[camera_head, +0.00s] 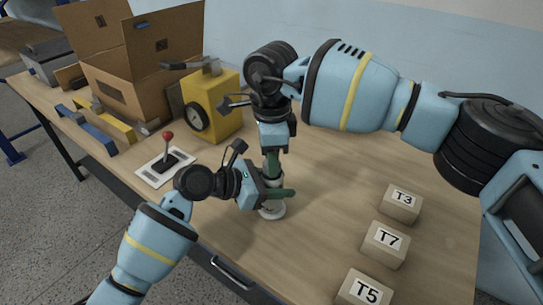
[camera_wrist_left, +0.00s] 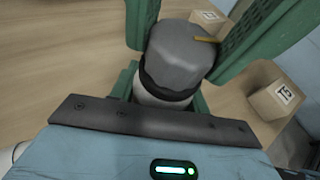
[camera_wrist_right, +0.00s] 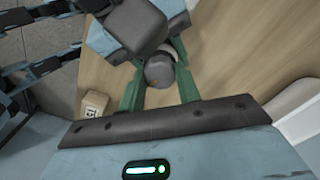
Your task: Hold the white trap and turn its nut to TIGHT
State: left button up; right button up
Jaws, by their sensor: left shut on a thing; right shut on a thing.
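The white trap (camera_head: 271,211) stands upright on the bench in the head view. Its white body (camera_wrist_left: 160,95) shows under a dark ring in the left wrist view. The grey nut (camera_wrist_left: 180,55) on top carries an orange-yellow mark; its top also shows in the right wrist view (camera_wrist_right: 160,72). My left gripper (camera_head: 276,193) is shut around the trap's body from the side. My right gripper (camera_head: 271,165) reaches down from above, its green fingers shut on the nut. A TIGHT label is not readable in any view.
Blocks marked T3 (camera_head: 400,203), T7 (camera_head: 386,244) and T5 (camera_head: 364,288) stand to the right. A yellow box with a dial (camera_head: 212,107), cardboard boxes (camera_head: 125,85) and a red-knobbed lever (camera_head: 168,150) are to the left. The bench between trap and blocks is clear.

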jog(key=shift+n, duration=0.7)
jog(key=shift+r, duration=0.1)
jog(key=o, duration=1)
notch_tip(320, 180, up, 12)
